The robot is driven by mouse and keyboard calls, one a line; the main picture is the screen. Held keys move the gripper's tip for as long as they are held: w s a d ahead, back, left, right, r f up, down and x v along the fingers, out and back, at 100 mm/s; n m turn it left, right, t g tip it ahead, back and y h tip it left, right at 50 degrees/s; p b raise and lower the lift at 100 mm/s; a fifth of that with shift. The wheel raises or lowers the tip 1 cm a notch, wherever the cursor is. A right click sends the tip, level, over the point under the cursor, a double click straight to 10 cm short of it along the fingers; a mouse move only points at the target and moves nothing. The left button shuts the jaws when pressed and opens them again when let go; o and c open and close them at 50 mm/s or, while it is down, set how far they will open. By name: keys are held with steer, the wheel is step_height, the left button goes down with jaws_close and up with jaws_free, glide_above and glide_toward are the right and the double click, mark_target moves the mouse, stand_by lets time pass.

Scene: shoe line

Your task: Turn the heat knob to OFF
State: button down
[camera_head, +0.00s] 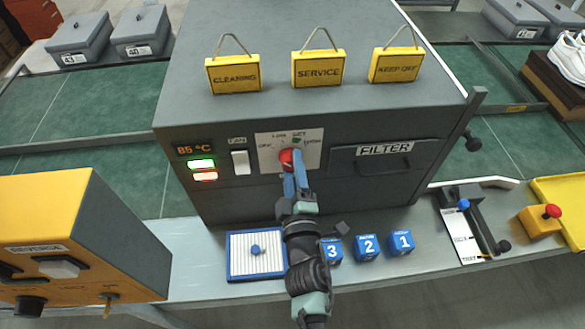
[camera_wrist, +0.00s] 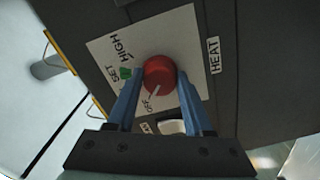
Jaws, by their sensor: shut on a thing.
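The red heat knob (camera_head: 286,156) sits on a white dial plate (camera_head: 262,139) on the front of the grey machine. The plate reads OFF, LOW, SET and HIGH in the head view, with a green mark by SET. My gripper (camera_head: 291,174) is shut on the knob. In the wrist view the blue fingers (camera_wrist: 158,88) stand on either side of the knob (camera_wrist: 160,72). There a pale line at the knob's lower edge runs toward OFF (camera_wrist: 148,105). LOW is hidden in the wrist view.
The display (camera_head: 193,150) reads 85 °C, above a green and a red light. A white fan switch (camera_head: 241,162) is left of the dial and the filter drawer (camera_head: 384,163) right. A blue-rimmed tray (camera_head: 231,258) and blue numbered blocks (camera_head: 367,247) stand below, beside my arm.

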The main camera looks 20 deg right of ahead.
steer(key=shift+n, duration=1.3)
steer(key=shift+c, duration=1.4)
jaws_free()
steer(key=shift+s, duration=0.1)
steer(key=b+v, duration=0.3)
steer(key=v, duration=0.9)
steer(key=shift+s+b, duration=0.35)
steer(key=shift+s, duration=0.05)
steer(key=shift+a, duration=0.15)
